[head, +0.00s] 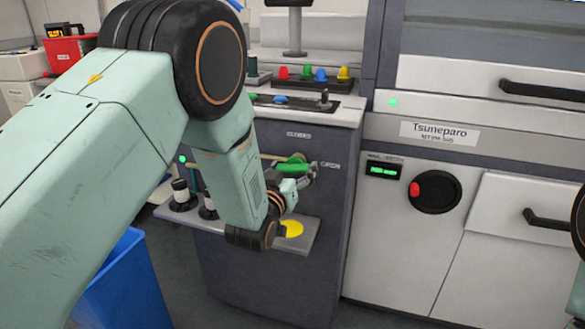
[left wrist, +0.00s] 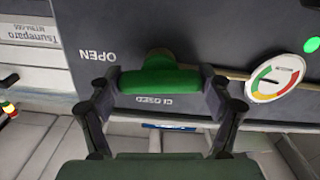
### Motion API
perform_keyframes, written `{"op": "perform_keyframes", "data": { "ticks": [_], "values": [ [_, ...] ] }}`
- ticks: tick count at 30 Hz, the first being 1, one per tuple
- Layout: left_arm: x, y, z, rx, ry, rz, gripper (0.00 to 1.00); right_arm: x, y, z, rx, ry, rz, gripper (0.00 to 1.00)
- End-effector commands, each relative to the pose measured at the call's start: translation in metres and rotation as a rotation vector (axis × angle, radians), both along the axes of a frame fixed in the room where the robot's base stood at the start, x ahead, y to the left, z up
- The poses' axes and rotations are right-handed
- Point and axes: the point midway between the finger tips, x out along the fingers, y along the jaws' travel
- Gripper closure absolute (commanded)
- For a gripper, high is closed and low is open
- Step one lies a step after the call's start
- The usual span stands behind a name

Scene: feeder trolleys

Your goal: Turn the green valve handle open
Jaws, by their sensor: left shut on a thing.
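The green valve handle (head: 292,164) is on the dark front panel of the cabinet, partly hidden by my left gripper (head: 294,186) in the head view. In the left wrist view the handle (left wrist: 158,80) lies crosswise between the fingers of my left gripper (left wrist: 163,95), with a finger at each end, so the gripper is shut on it. The "OPEN" label (left wrist: 97,56) and the "CLOSED" label (left wrist: 153,100) show upside down on the panel. In the head view "CLOSED" (head: 298,135) is above the handle and "OPEN" (head: 329,165) to its right. My right gripper is not in view.
A round gauge (left wrist: 275,78) is on the panel near the handle. A shelf (head: 303,240) with a yellow disc (head: 291,228) juts out below. A blue bin (head: 125,285) stands at lower left. A white machine (head: 400,235) with a red knob (head: 414,189) stands right.

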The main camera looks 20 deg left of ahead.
Motion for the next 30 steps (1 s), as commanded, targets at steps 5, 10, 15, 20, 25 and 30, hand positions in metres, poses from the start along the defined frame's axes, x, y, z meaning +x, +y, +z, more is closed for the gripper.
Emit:
{"op": "perform_keyframes", "data": {
  "ticks": [5,10,15,20,25,30],
  "values": [
    [-0.0002,0.0,0.0009,0.121,-0.002,0.0,0.53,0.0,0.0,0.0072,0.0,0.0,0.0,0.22],
    [-0.0002,0.0001,0.0001,0.17,-0.004,0.0,0.53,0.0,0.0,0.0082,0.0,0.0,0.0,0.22],
    [-0.0002,0.0001,-0.0002,0.173,-0.005,0.0,0.53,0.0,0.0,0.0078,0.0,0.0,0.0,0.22],
    [-0.0002,0.0001,-0.0002,0.172,-0.005,0.0,0.15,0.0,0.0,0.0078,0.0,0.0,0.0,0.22],
    [-0.0002,0.0001,-0.0001,0.171,-0.005,0.0,0.01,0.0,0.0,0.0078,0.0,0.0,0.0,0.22],
    [-0.0002,0.0,0.0,0.17,-0.005,0.0,0.0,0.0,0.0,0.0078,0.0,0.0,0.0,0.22]
  ]
}}
